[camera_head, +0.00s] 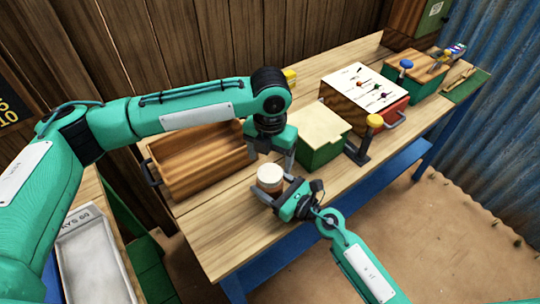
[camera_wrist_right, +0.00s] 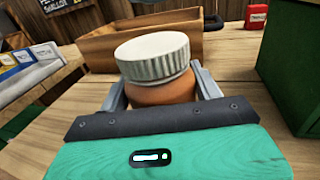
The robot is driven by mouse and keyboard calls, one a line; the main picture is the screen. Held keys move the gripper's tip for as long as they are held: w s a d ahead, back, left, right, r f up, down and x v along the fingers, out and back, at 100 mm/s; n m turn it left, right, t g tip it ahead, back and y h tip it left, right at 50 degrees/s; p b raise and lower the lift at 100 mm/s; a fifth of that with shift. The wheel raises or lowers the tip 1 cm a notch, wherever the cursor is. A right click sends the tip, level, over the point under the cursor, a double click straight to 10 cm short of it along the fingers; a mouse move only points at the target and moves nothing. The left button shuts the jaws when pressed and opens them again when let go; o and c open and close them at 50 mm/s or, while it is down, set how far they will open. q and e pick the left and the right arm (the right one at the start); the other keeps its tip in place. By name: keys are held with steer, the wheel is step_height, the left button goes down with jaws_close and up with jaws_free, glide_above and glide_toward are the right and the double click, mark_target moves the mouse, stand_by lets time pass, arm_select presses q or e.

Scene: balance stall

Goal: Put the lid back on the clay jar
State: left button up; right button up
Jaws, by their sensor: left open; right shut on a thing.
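The clay jar is an orange-brown round pot (camera_wrist_right: 165,92) standing on the wooden table, between the fingers of my right gripper (camera_head: 275,186), which is shut on it. The white ribbed lid (camera_wrist_right: 153,55) sits on top of the jar's mouth; in the head view the pale lid (camera_head: 270,174) hides most of the jar. I cannot tell whether it is fully seated. My left gripper (camera_head: 270,160) is open, pointing down just above and behind the lid. It holds nothing, and it does not show in the right wrist view.
An open wooden tray (camera_head: 200,165) lies left of the jar, and a green box with a pale top (camera_head: 320,135) stands to the right. A yellow-knobbed lever (camera_head: 366,138) and a red-sided box (camera_head: 365,95) are beyond. The table front is clear.

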mark_target(270, 172)
arm_select(q)
steer(key=n, duration=0.7)
steer(key=shift+r, duration=0.4)
steer(key=n, duration=0.4)
steer(key=shift+r+n, duration=0.2)
steer(key=shift+n, duration=0.1)
steer(key=n, duration=0.2)
steer(key=shift+r+n, duration=0.2)
steer(key=shift+n, duration=0.2)
steer(key=n, duration=0.3)
steer(key=shift+r, duration=0.15)
steer(key=n, duration=0.4)
steer(key=shift+r+n, duration=0.25)
steer(key=shift+n, duration=0.05)
steer(key=n, duration=0.4)
steer(key=shift+r+n, duration=0.2)
steer(key=shift+n, duration=0.1)
steer(key=n, duration=0.3)
steer(key=shift+r+n, duration=0.2)
steer(key=shift+n, duration=0.2)
steer(key=shift+f, duration=4)
